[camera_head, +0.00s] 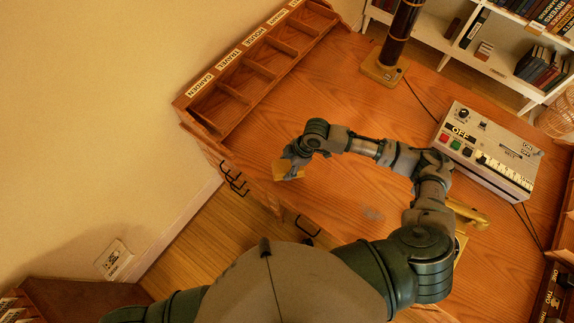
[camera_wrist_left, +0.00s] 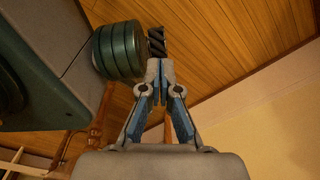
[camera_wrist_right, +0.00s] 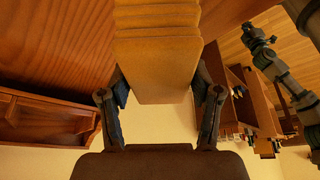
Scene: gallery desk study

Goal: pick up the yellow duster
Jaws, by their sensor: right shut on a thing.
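The yellow duster (camera_head: 287,170) is a yellow block at the left front edge of the wooden desk. My right gripper (camera_head: 293,163) is shut on it. In the right wrist view the duster (camera_wrist_right: 157,62) fills the space between the two fingers, with ridged layers across its upper part. Whether it touches the desk top is not clear. My left gripper (camera_wrist_left: 159,78) shows only in the left wrist view. Its fingertips meet, with nothing visible between them.
A compartment rack with labels (camera_head: 238,92) runs along the desk's left back edge. A grey box with buttons (camera_head: 487,150) stands at the right. A dark post on a brass base (camera_head: 384,68) stands at the back. Bare desk top lies between them.

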